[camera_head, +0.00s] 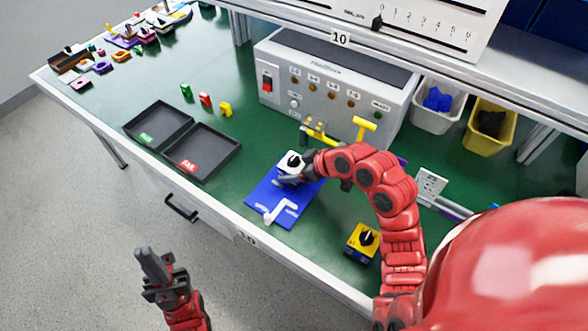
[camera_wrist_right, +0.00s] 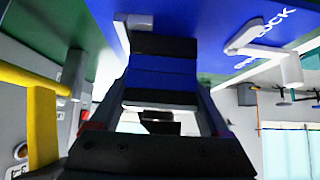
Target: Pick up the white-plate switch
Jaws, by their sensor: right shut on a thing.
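The white-plate switch (camera_head: 291,161), with a black knob on its white top, is at the upper part of the blue mat (camera_head: 262,197). My right gripper (camera_head: 287,177) is shut on it from the near side and hides part of its lower body. Whether the switch touches the mat cannot be told. In the right wrist view, dark fingers and blue and white surfaces fill the middle, and the switch's outline is unclear. My left gripper (camera_head: 153,266) is empty, away from the table over the floor; its finger gap is unclear.
A yellow switch (camera_head: 362,241) stands near the front edge. Two black trays (camera_head: 204,153) lie left of the mat. A grey control box (camera_head: 325,90) stands behind, with a yellow handle (camera_head: 364,127) in front. A white bracket (camera_head: 280,211) lies on the mat. Green table is clear between.

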